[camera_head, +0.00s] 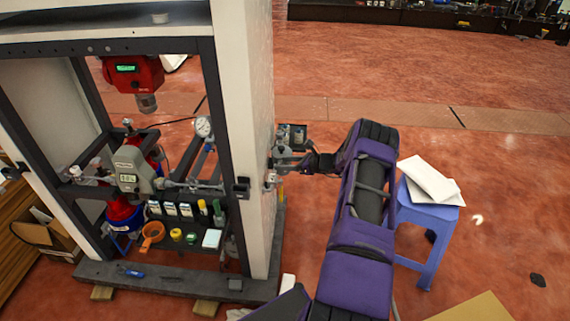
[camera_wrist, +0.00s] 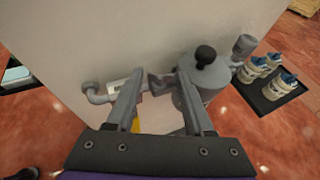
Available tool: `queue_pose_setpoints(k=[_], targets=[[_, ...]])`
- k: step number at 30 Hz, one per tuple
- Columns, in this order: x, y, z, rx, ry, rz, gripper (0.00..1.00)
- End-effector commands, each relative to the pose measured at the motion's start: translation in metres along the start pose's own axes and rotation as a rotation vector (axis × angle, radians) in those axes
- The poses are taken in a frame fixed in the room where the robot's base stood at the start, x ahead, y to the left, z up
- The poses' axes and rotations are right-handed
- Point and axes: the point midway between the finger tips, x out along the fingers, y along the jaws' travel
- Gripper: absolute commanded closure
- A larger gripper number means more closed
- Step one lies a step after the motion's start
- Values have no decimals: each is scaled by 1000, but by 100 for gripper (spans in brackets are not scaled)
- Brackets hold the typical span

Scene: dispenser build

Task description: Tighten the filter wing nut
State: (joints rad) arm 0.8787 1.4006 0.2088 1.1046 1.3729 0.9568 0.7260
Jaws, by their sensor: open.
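In the wrist view my gripper (camera_wrist: 157,86) is open, its two grey fingers apart and reaching toward a white panel. Between the fingertips is a small dark grey fitting (camera_wrist: 157,83) on a pipe; I cannot tell whether it is the wing nut, or whether the fingers touch it. Just right of the fingers stands a grey cylindrical housing (camera_wrist: 210,75), probably the filter, with a black knob (camera_wrist: 205,54) on top. In the head view my gripper (camera_head: 296,163) is at the right side of the white panel, and the fittings there are small and partly hidden.
A grey pipe elbow (camera_wrist: 97,95) is left of the fingers. In the head view a blue stool (camera_head: 428,212) with white sheets is close to my arm. Open red floor lies beyond.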

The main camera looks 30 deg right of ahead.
Motion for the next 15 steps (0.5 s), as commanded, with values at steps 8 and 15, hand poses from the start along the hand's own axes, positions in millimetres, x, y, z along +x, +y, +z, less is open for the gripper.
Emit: queue_pose_setpoints(k=[8,15], targets=[[0,0,0,0,0,0,93],[-1,0,1,4,-2,-9,100]])
